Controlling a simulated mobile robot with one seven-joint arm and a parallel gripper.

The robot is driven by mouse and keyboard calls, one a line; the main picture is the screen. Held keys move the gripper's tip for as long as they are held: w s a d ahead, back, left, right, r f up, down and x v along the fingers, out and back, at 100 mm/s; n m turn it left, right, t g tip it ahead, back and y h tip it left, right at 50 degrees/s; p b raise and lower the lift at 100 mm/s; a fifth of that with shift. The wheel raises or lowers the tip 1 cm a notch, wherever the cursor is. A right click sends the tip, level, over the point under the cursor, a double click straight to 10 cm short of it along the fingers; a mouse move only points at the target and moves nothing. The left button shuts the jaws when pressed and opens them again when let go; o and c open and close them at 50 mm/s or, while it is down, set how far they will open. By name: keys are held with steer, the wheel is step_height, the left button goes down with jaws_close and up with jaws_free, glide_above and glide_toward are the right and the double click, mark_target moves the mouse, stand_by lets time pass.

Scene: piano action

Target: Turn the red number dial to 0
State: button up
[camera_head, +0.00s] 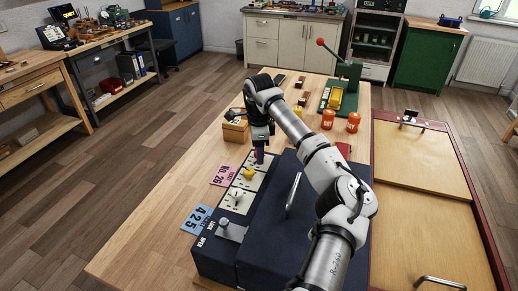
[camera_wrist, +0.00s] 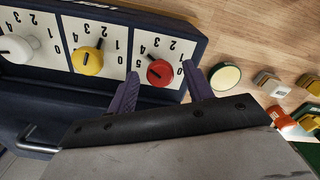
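The red number dial (camera_wrist: 160,73) sits on a white plate with black digits, the rightmost of three dials in the wrist view. In the head view my gripper (camera_head: 260,158) is above the far end of the dial row and mostly hides the red dial. The yellow dial (camera_wrist: 87,61) and white dial (camera_wrist: 16,48) are beside it.
The dials are on a dark blue box (camera_head: 262,225) with a metal handle and a lever marked lock and open. Pink (camera_head: 223,176) and blue (camera_head: 196,219) number cards lie on the wooden bench. Orange jars (camera_head: 354,121) and a green press (camera_head: 336,97) stand beyond.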

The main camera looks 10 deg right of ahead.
steer(key=c, duration=0.9)
